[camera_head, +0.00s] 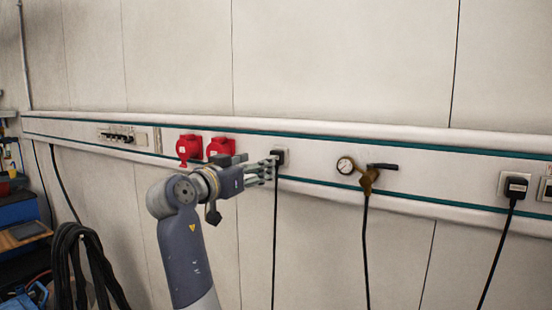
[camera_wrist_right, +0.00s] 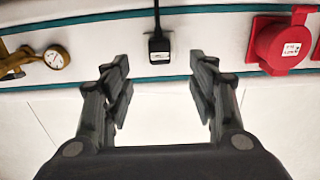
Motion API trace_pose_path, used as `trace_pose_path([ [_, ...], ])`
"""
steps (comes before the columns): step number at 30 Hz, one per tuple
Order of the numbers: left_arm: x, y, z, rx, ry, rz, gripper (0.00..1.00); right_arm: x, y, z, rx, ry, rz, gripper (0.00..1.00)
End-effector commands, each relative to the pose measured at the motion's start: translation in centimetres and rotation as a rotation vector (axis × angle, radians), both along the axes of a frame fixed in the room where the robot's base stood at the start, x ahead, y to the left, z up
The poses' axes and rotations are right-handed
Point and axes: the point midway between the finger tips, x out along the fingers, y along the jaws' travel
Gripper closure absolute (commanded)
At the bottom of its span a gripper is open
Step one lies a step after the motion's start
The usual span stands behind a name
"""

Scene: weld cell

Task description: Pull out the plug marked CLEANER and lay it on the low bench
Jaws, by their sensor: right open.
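A black plug (camera_head: 281,156) with a hanging black cord sits in the wall rail, right of the red sockets. It also shows in the right wrist view (camera_wrist_right: 159,46), with a small pale label too small to read. My right gripper (camera_head: 270,171) is open in front of this plug. In the right wrist view its fingers (camera_wrist_right: 160,68) are spread to either side, with the plug ahead between them and not touched. A second black plug (camera_head: 516,187) with a pale label sits at the far right; its label is also unreadable. My left gripper is not in view. I cannot make out a low bench.
Red sockets (camera_head: 189,147) are on the rail left of the gripper. A pressure gauge (camera_head: 345,165) with a brass valve is to its right. Coiled black cable (camera_head: 82,262) hangs at lower left, near a blue cabinet (camera_head: 18,213). The wall above the rail is bare.

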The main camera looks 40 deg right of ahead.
Motion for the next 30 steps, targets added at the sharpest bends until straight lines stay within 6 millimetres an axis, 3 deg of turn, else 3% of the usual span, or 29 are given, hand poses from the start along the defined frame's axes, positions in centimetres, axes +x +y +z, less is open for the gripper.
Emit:
trace_pose_path([
  [10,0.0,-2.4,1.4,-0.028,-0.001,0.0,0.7,1.2,-4.4,0.2,-0.001,0.003,-0.003,0.47],
  [18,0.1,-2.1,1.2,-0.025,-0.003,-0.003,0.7,2.1,-7.3,0.0,-0.002,0.002,-0.001,0.47],
  [30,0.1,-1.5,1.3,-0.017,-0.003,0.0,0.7,2.4,-8.2,0.0,0.0,0.0,0.0,0.47],
])
